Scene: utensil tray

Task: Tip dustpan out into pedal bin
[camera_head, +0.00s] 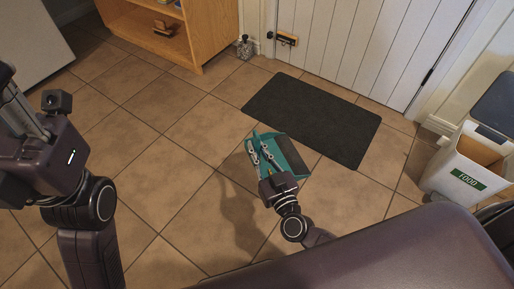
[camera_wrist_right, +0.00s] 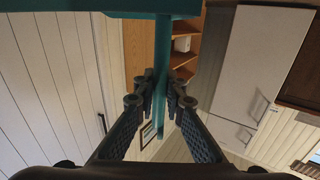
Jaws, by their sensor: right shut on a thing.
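The teal dustpan (camera_head: 295,155) is in the head view, held above the tiled floor near the dark mat. My right gripper (camera_head: 257,152) is shut on its teal handle, which runs between the fingers in the right wrist view (camera_wrist_right: 162,50). Whether anything lies in the pan is too small to tell. The pedal bin (camera_head: 462,165) is a white box with a green FOOD label at the right edge. Its dark lid (camera_head: 496,103) is raised and its opening shows. The dustpan is well left of the bin, apart from it. My left gripper (camera_head: 22,105) is at the left edge; its fingers are unclear.
A dark doormat (camera_head: 312,118) lies before the white panelled door (camera_head: 345,40). A wooden shelf unit (camera_head: 205,35) stands at the back left. A small patterned object (camera_head: 244,47) is by the wall. Tiled floor between dustpan and bin is clear.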

